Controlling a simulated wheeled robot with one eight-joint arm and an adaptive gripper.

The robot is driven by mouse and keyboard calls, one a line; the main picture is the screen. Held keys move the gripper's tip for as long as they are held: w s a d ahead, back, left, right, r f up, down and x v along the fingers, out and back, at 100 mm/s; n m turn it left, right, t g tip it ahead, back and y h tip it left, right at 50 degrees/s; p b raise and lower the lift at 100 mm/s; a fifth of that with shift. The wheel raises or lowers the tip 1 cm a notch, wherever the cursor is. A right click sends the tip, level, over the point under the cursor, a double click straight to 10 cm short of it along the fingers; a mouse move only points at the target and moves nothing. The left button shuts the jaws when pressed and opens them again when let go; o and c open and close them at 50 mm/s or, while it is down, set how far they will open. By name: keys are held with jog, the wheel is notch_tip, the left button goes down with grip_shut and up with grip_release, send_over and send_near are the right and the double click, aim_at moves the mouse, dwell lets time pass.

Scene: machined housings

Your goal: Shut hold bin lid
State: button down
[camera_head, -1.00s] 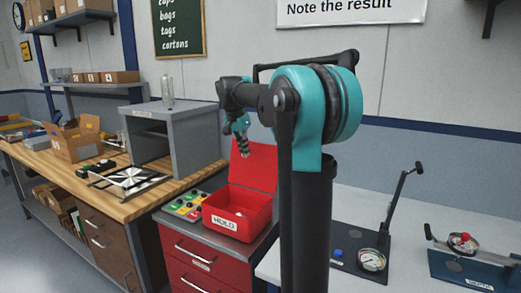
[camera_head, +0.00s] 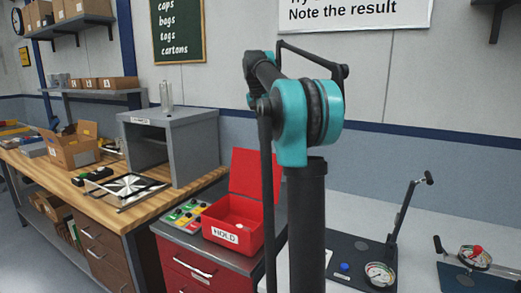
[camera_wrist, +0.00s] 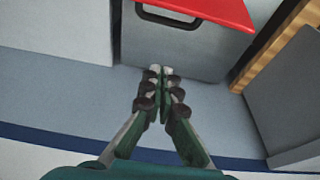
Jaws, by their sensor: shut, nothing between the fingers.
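The red hold bin (camera_head: 225,232) stands on a cabinet top in the head view, with a white HOLD label on its front. Its red lid (camera_head: 258,172) stands open, raised at the back of the bin. In the wrist view a red panel, apparently the lid (camera_wrist: 215,10), crosses the top edge. My gripper (camera_wrist: 160,73) is shut and empty, apart from the lid, with grey wall and a grey panel beyond its tips. In the head view my gripper is out of sight, and my arm rises right of the bin.
A control box with coloured buttons (camera_head: 183,215) sits left of the bin on the red drawer cabinet (camera_head: 187,268). A grey open-fronted box (camera_head: 190,140) stands on the wooden bench behind. Gauge fixtures (camera_head: 380,274) are on the right-hand table.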

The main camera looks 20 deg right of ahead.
jog(key=x, duration=1)
jog(key=shift+s+a+r, duration=0.1)
jog(key=shift+s+a, duration=0.55)
jog(key=shift+s+a+r, duration=0.15)
jog(key=shift+s+a, duration=0.5)
jog(key=shift+a, duration=0.05)
